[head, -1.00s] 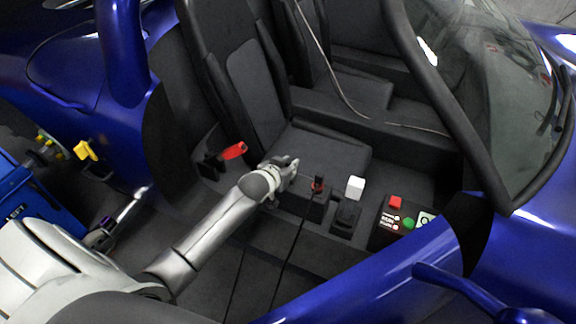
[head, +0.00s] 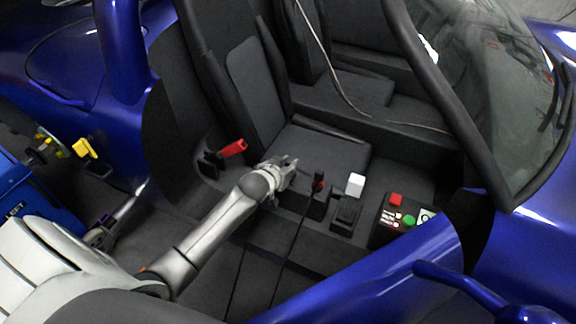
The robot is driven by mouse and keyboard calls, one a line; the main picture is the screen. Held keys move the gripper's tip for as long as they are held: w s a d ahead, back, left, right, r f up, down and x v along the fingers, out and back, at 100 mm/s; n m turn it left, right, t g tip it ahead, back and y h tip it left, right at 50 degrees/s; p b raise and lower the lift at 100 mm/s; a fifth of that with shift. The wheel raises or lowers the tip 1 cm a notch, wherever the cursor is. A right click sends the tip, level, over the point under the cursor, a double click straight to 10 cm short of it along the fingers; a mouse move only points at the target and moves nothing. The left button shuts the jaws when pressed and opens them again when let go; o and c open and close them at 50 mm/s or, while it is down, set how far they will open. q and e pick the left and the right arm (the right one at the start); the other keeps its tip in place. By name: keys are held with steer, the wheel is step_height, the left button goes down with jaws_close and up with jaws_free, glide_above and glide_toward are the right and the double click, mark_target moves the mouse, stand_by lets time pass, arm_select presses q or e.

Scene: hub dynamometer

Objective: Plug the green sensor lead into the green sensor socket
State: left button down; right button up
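I cannot make out a green sensor lead or a green sensor socket in the head view. The only green item I see is a round green button (head: 409,220) on a black control box. One gripper (head: 287,165) shows at the end of an arm reaching into the car over the seat's front edge. Its fingers look apart with nothing seen between them. This arm comes in from the lower left, so I take it as my left. My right gripper is not in view.
A black-and-red plug-like item (head: 318,181) with a dark cable stands right of the gripper. Near it are a white block (head: 355,185), a red button (head: 395,200) and a red-handled lever (head: 233,148). The blue door sill (head: 370,270) and windshield pillar (head: 450,110) bound the opening.

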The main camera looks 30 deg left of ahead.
arm_select(q)
steer(key=shift+f, duration=0.2)
steer(key=c, duration=1.3)
jaws_free()
steer(key=v, duration=1.2)
steer(key=shift+r, duration=0.15)
